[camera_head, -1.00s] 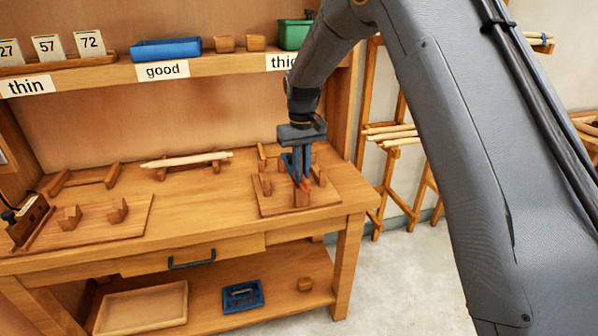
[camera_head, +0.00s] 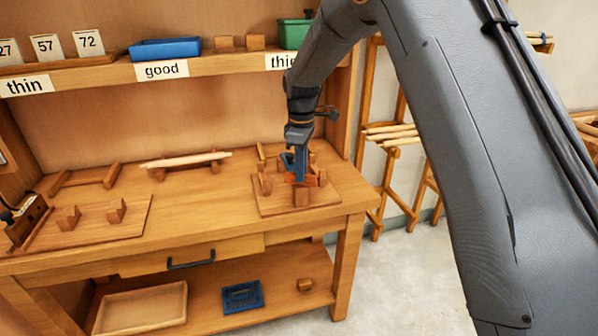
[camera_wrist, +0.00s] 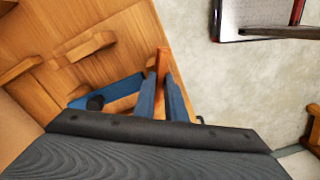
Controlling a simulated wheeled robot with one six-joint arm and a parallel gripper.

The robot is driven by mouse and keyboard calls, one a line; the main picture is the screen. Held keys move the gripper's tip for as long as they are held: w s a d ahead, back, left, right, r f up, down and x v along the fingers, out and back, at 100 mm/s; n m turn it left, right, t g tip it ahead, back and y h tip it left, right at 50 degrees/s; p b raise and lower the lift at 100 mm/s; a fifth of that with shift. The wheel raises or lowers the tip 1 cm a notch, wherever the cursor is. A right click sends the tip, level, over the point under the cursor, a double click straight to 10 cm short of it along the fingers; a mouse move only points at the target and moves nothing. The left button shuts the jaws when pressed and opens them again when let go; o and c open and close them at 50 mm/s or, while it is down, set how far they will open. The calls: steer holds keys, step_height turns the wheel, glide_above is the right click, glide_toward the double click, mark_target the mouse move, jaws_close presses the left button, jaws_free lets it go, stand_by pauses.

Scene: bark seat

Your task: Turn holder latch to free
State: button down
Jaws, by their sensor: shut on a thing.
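The holder (camera_head: 330,198) is a wooden board with several upright blocks at the right end of the workbench. Its orange latch (camera_head: 294,180) sits above the front block and now lies sideways. My gripper (camera_head: 302,174) is at the latch, with its blue fingers shut on it and partly hiding it. In the wrist view the latch (camera_wrist: 163,62) stands between the fingertips of my gripper (camera_wrist: 162,92). A blue piece with a dark round knob (camera_wrist: 96,102) shows left of the fingers; I cannot tell what it belongs to.
The workbench (camera_head: 215,205) carries a pale stick (camera_head: 185,160) on a rest and another board with blocks (camera_head: 90,225) at left. A shelf with a blue tray (camera_head: 165,49) and a green box (camera_head: 293,34) is above.

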steer(key=n, duration=0.4)
steer(key=shift+s+a, duration=0.15)
steer(key=shift+a, duration=0.05)
steer(key=shift+n, duration=1)
steer(key=shift+s+d+f, duration=0.1)
steer(key=c, duration=1.8)
jaws_free()
steer(key=shift+d, duration=0.1)
steer(key=shift+r+b, duration=0.3)
steer(key=shift+r, duration=0.35)
step_height(320, 180, up, 7)
steer(key=shift+f+b, duration=0.15)
steer(key=shift+b, duration=0.55)
